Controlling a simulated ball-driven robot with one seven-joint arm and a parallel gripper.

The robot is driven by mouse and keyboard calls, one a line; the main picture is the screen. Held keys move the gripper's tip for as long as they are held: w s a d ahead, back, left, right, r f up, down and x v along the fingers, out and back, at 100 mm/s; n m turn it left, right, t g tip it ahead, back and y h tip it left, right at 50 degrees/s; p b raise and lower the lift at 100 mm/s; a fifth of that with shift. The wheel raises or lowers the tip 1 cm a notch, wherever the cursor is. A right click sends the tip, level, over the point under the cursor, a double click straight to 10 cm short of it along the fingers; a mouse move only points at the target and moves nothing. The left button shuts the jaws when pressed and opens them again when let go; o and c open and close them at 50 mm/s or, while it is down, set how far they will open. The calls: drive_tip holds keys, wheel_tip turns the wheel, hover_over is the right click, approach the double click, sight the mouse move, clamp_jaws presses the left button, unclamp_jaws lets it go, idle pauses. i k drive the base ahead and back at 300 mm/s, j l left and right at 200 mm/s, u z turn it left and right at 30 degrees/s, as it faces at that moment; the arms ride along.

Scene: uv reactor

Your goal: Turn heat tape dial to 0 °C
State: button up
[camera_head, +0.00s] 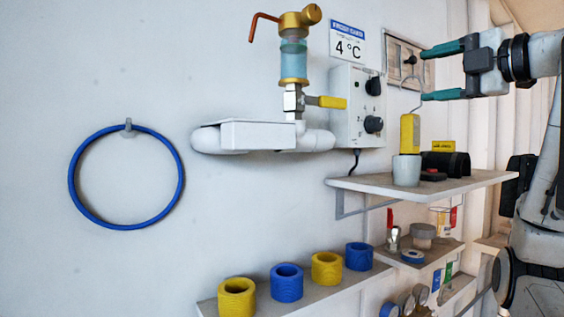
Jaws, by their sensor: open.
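A light grey control box (353,110) is fixed to the wall right of centre. It has an upper black dial (373,86) and a lower black dial (373,124). Their labels and pointer settings are too small to read, so I cannot tell which dial is for the heat tape. A sign (348,46) above the box reads 4 °C. My gripper (424,75) has teal fingers, one above the other, pointing left. It is open, with nothing clearly gripped, and appears right of the dials, in front of a small wall panel (400,60) with a dark knob.
A valve assembly with a yellow handle (332,102) and white pipe (318,141) stands left of the box.

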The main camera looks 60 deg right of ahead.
sight(372, 125)
drive_tip(key=k+j, duration=0.7)
drive_tip(key=k, duration=0.2)
